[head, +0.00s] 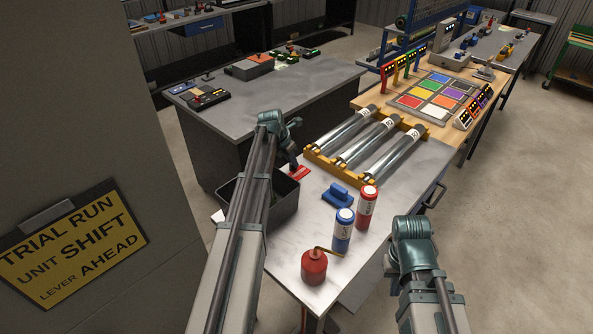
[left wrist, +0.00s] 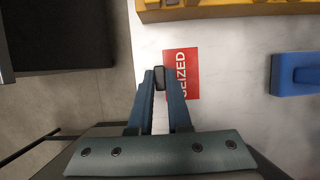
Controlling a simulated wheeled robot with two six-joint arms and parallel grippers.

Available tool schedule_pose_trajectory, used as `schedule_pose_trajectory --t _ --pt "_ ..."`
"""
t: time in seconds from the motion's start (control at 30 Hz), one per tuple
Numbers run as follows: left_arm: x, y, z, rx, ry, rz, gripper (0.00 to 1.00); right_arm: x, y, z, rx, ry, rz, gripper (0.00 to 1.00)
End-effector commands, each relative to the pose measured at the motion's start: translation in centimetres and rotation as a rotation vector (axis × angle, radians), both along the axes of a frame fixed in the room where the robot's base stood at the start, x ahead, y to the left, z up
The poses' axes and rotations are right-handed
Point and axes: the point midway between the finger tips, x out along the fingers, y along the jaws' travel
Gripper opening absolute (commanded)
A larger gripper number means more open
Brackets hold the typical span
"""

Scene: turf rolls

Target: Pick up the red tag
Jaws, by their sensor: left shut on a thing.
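The red tag (head: 301,173) lies at the left edge of the white table, in front of the roller rack. In the left wrist view the tag (left wrist: 189,76) reads "SEIZED", partly covered by my finger. My left gripper (head: 293,164) is at the tag's left side. In the left wrist view its fingertips (left wrist: 160,77) are closed on a small dark block at the tag's edge, which looks like part of the tag. I cannot tell whether the tag is raised off the table. My right gripper (head: 390,264) is low at the right, away from the tag; its jaws are not clear.
A dark bin (head: 286,209) sits below my left arm. A blue handled block (head: 338,197), a blue canister (head: 342,232), a red canister (head: 366,208) and a red oil can (head: 314,268) stand nearby. The yellow-ended roller rack (head: 320,165) is just behind the tag.

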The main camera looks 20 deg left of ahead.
Motion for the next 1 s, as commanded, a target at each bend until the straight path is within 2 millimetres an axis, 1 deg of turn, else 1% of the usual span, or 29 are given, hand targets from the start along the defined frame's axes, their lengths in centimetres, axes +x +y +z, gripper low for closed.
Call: schedule_pose_trajectory --t 0.37,0.53,0.67,0.77,1.0 --pt "0.0 0.0 0.1 0.0 0.0 0.0 0.0 0.0 0.0 0.1 0.0 0.0 0.0 0.0" --pt "0.0 0.0 1.0 0.0 0.0 0.0 0.0 0.0 0.0 1.0 0.0 0.0 0.0 0.0" --pt "0.0 0.0 2.3 0.0 0.0 0.0 0.0 0.0 0.0 2.3 0.0 0.0 0.0 0.0" --pt "0.0 0.0 3.7 0.0 0.0 0.0 0.0 0.0 0.0 3.7 0.0 0.0 0.0 0.0" --pt "0.0 0.0 7.6 0.0 0.0 0.0 0.0 0.0 0.0 7.6 0.0 0.0 0.0 0.0"
